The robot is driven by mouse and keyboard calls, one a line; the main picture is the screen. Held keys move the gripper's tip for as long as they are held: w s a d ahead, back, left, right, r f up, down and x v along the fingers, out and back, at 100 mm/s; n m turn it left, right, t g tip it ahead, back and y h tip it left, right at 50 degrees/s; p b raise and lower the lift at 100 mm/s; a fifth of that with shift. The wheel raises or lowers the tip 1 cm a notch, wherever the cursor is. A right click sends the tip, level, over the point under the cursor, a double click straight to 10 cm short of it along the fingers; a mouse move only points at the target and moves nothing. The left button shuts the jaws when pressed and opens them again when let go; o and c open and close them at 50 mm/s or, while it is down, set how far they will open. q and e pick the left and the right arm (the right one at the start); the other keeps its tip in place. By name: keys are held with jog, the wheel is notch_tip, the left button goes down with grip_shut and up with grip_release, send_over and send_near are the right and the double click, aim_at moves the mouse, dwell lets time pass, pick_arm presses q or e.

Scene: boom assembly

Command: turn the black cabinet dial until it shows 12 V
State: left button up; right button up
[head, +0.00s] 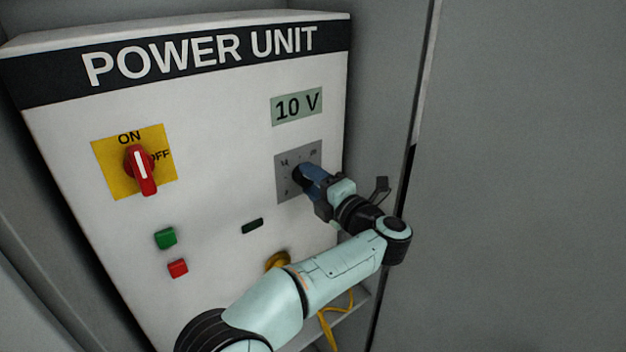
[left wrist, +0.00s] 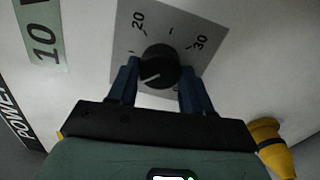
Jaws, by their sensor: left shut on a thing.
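The black dial (left wrist: 160,66) sits on a grey scale plate (left wrist: 190,22) marked 20 and 30 in the left wrist view. A white pointer line shows on its face. In the head view the grey plate (head: 284,190) is at the right of the cabinet, and my gripper mostly hides the dial. The display (head: 297,106) above it reads 10 V. My left gripper (head: 304,179) is shut on the dial, with one blue finger on each side, as the left wrist view (left wrist: 157,86) also shows. My right gripper is not in view.
The white POWER UNIT cabinet (head: 215,140) carries a red switch (head: 140,170) on a yellow plate, a green button (head: 165,238), a red button (head: 177,268) and a dark slot (head: 252,226). A yellow plug (head: 278,262) is below the dial. A grey wall stands at right.

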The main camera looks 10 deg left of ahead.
pick_arm(q)
jog(key=shift+m+p, duration=0.3)
jog(key=shift+m, duration=1.2)
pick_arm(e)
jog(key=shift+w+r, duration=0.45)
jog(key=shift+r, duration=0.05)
pick_arm(q)
jog(key=o, duration=1)
jog(key=shift+o, duration=0.2)
jog(key=b+v, duration=0.2)
jog(key=v, duration=1.1)
jog(key=shift+s+d+b, duration=0.15)
jog(key=shift+b, duration=0.15)
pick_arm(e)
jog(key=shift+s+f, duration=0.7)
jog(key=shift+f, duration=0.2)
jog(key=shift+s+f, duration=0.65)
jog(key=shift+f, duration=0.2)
